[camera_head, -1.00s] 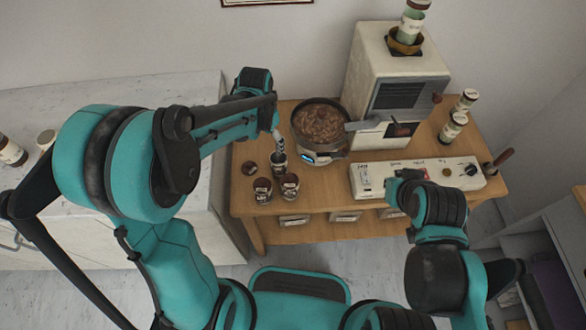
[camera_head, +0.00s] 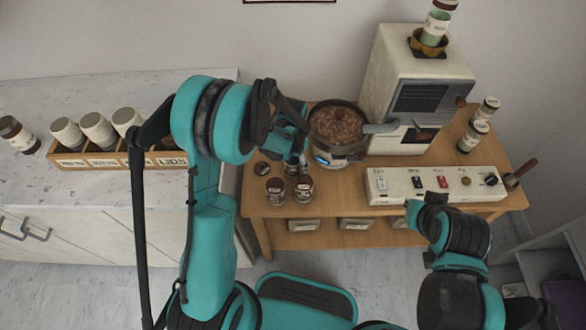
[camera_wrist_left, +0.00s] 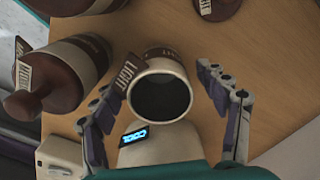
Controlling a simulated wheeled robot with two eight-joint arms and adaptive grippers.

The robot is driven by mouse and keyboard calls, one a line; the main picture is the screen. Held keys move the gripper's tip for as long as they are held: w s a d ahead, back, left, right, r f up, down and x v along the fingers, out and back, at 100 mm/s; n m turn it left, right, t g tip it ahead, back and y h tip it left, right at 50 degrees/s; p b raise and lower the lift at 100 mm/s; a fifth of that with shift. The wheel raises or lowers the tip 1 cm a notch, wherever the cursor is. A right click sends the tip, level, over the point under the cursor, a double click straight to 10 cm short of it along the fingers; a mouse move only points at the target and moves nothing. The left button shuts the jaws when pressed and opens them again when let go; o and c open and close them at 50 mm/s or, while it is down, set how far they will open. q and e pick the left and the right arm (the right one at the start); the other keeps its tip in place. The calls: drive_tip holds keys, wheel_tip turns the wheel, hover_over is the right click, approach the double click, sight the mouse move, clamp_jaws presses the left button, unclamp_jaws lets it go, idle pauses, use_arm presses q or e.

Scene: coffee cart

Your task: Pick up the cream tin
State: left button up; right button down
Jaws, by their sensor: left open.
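An open-topped, cream-coloured tin (camera_wrist_left: 160,108) with a dark inside and a brown label band stands between the fingers of my left gripper (camera_wrist_left: 155,80) in the left wrist view. The fingers are open, one on each side of it, with a gap showing. It appears to be the cream tin. In the head view my left gripper (camera_head: 298,160) is over the tins at the cart's left end and mostly hides this one. My right gripper (camera_head: 412,212) is by the control panel's front edge; its fingers are too unclear to read.
Brown-lidded tins (camera_wrist_left: 75,62) crowd the left of the wrist view; two tins (camera_head: 275,190) (camera_head: 303,187) stand nearby in the head view. A pan (camera_head: 338,125) sits on a burner beside the gripper. The coffee machine (camera_head: 415,90) and switch panel (camera_head: 437,184) are to the right.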

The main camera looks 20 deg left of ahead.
use_arm(q)
wheel_tip(320, 180, down, 2)
drive_tip(key=shift+f, duration=0.15)
drive_tip(key=c, duration=1.5)
drive_tip(key=shift+o, duration=0.2)
